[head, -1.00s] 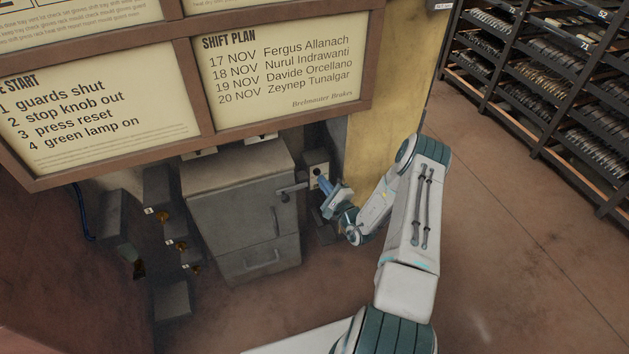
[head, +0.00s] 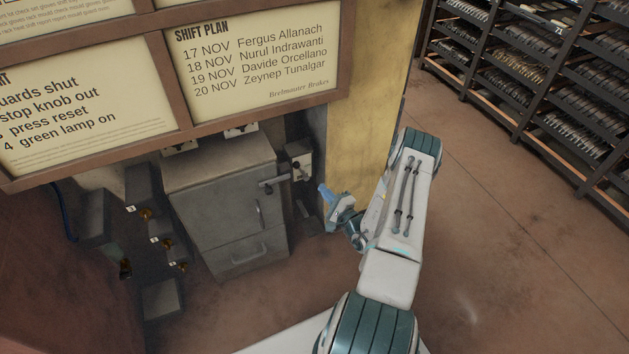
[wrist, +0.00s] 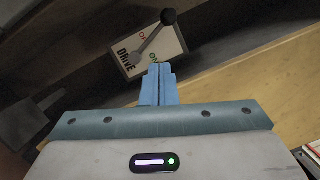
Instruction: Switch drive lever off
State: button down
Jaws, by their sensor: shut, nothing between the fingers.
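The drive lever is on a small pale box (head: 299,160) on the wall right of the grey cabinet. In the wrist view the DRIVE plate (wrist: 150,45) shows green and red lettering. The lever (wrist: 153,36) runs across the plate from its pivot to a black knob (wrist: 169,17) at the upper right. I cannot surely tell which marking it points to. My gripper (wrist: 159,68) has its blue fingers together, empty, pointing towards the plate. In the head view my gripper (head: 323,190) is right of and below the box, apart from it.
The grey cabinet (head: 225,205) with a protruding handle stands left of the box. A yellow pillar (head: 365,100) is close on the right. A notice board (head: 255,70) hangs above. Racks of brake shoes (head: 530,80) stand at the far right, with clear floor between.

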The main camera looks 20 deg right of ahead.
jog(key=shift+s+d+f, duration=0.15)
jog(key=shift+s, duration=1)
jog(key=shift+s+d+f, duration=0.1)
jog(key=shift+s+d, duration=0.05)
jog(key=shift+s, duration=0.95)
jog(key=s+a+r+n+g+y+p, duration=0.1)
jog(key=a+r+n+g+y+p, duration=0.3)
jog(key=a+r, duration=0.5)
jog(key=s+a+r+n+g+y+p, duration=0.15)
jog(key=a+r+n+g+y, duration=0.35)
jog(key=r, duration=0.8)
jog(key=s+a+r+n+g+y+p, duration=0.15)
jog(key=a+r+n+g+p, duration=0.25)
jog(key=a+r+g, duration=0.45)
jog(key=s+d+r+n+t+h+p, duration=0.1)
jog(key=s+r+n+h+p, duration=0.2)
jog(key=r, duration=1)
jog(key=s+d+r+n+h+p, duration=0.2)
jog(key=s+r+n+h+p, duration=0.2)
jog(key=s+r+h+p, duration=0.4)
jog(key=s+r+h, duration=0.2)
jog(key=s+r, duration=0.4)
jog(key=shift+t+h, duration=0.35)
